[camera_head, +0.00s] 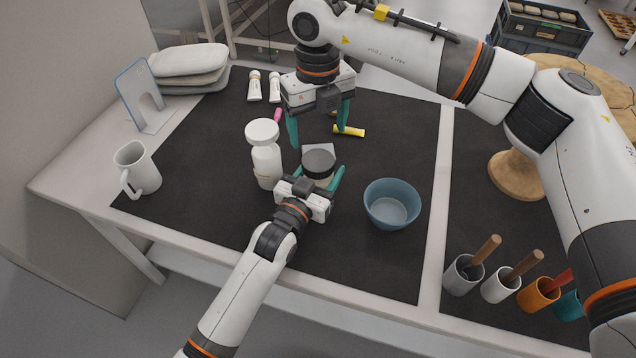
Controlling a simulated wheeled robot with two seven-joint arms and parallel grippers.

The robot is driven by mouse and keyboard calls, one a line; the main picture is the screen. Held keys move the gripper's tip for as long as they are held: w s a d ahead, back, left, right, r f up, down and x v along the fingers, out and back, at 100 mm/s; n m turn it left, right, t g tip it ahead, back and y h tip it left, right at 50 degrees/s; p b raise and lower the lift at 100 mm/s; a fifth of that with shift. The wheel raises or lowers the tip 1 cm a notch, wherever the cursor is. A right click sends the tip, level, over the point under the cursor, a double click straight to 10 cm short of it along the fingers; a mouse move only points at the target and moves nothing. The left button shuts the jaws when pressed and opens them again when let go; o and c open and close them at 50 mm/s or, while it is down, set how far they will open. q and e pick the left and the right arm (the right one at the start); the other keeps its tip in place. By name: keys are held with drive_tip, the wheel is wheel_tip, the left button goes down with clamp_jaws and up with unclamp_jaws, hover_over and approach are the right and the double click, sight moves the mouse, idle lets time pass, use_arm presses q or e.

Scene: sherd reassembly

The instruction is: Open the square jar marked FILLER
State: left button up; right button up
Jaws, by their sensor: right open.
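A short pale jar with a round dark lid (318,163) stands near the middle of the black mat. Its lid is on, and I cannot read any marking on it. My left gripper (311,176) is low at the jar's near side, its teal fingers reaching to either side of it. I cannot tell whether they touch the jar. My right gripper (318,127) hangs above and behind the jar, pointing down, with its fingers wide apart and nothing between them.
A tall white bottle (266,162) stands close left of the jar. A blue bowl (392,204) is to the right. A white mug (138,168) is at the left, a yellow tube (349,131) behind. Cups with tools, including a grey one (463,277), stand front right. The mat's front left is clear.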

sight(318, 160)
use_arm(q)
clamp_jaws()
use_arm(e)
drive_tip(key=m, duration=0.3)
drive_tip(key=shift+m, duration=0.4)
drive_tip(key=m, duration=0.3)
drive_tip(key=shift+m, duration=0.4)
drive_tip(key=m, duration=0.5)
drive_tip(key=shift+f+m, duration=0.1)
drive_tip(key=shift+m, duration=0.3)
drive_tip(key=shift+f, duration=3.95)
drive_tip(key=shift+c, duration=0.6)
